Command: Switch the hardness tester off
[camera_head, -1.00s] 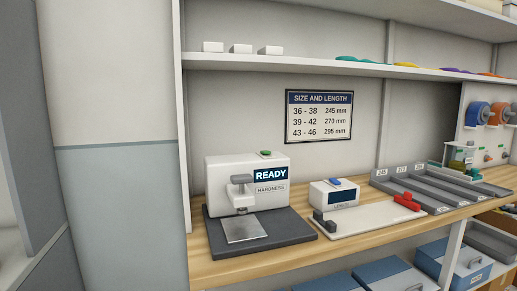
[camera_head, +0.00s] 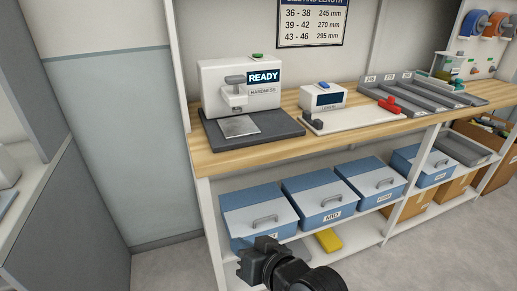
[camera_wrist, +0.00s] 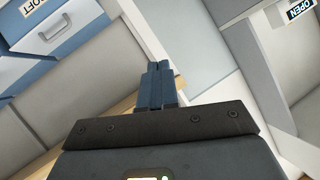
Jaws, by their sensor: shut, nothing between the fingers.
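The hardness tester (camera_head: 222,95) is a white box on a dark grey base (camera_head: 275,129) at the left end of the wooden bench. Its screen (camera_head: 263,77) reads READY, and a green button (camera_head: 257,57) sits on its top. A metal plate (camera_head: 239,126) lies on the base in front of it. My gripper (camera_head: 252,254) is low in the head view, below the bench and in front of the blue bins, well apart from the tester. In the wrist view its fingers (camera_wrist: 160,80) are together and empty. The tester is not in the wrist view.
A length gauge (camera_head: 320,98) with a blue button and red slider stands right of the tester. A grey compartment tray (camera_head: 425,97) lies further right. Several blue bins (camera_head: 258,205) fill the shelf below. Open floor (camera_head: 425,255) lies at the lower right.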

